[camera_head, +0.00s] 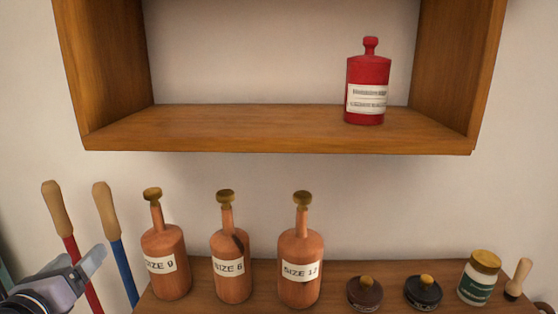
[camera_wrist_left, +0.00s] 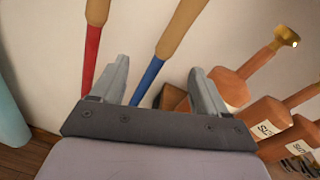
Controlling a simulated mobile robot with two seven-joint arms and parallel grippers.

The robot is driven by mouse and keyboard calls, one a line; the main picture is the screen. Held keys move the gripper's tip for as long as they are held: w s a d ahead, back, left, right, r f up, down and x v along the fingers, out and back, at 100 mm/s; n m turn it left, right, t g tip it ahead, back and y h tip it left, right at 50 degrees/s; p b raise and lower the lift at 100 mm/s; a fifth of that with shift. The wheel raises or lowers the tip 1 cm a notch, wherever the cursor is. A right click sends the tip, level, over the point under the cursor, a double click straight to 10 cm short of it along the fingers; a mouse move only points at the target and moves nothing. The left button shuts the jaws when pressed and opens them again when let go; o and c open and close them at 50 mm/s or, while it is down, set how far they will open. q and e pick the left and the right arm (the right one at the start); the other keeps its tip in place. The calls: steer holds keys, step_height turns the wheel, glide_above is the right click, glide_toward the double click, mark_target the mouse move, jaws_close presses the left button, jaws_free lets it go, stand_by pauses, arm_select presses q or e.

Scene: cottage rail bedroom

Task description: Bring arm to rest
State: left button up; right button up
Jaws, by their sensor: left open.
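My left gripper (camera_head: 84,266) shows at the lower left of the head view, in front of the handled tools and left of the bottles. In the left wrist view my left gripper (camera_wrist_left: 160,84) has its two fingers spread apart. I see nothing held between them. The red-shafted tool (camera_wrist_left: 92,50) and the blue-shafted tool (camera_wrist_left: 165,55) stand beyond the fingers, and I cannot tell how far. My right gripper is in neither view.
A wooden wall shelf (camera_head: 260,135) holds a red bottle (camera_head: 368,85). Below, a wooden surface (camera_head: 330,298) carries several labelled brown bottles (camera_head: 230,280), two dark lidded pots (camera_head: 365,292), a green-labelled jar (camera_head: 478,280) and a small brush (camera_head: 518,280). The wall between is bare.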

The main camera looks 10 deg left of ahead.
arm_select(q)
steer(key=s+d+f+n+g, duration=0.3)
steer(key=s+f+n, duration=0.1)
steer(key=f+n, duration=0.35)
steer(key=s+d+f+n+g, duration=0.2)
steer(key=s+f+n+g, duration=0.25)
steer(key=f+n, duration=0.3)
steer(key=s+d+f+n+g+h, duration=0.2)
steer(key=s+d+f+n+g, duration=0.1)
steer(key=s+d+n, duration=0.35)
steer(key=s+d+f+n+g+h, duration=0.2)
steer(key=s+d+f+n+g, duration=0.1)
steer(key=s+d+n, duration=0.4)
steer(key=w+d+f+t+h, duration=0.1)
steer(key=w+d+f+t, duration=0.2)
steer(key=w+f+t, duration=0.4)
steer(key=shift+w+d+f+t, duration=0.15)
steer(key=shift+w+f+t, duration=0.25)
steer(key=shift+f, duration=0.8)
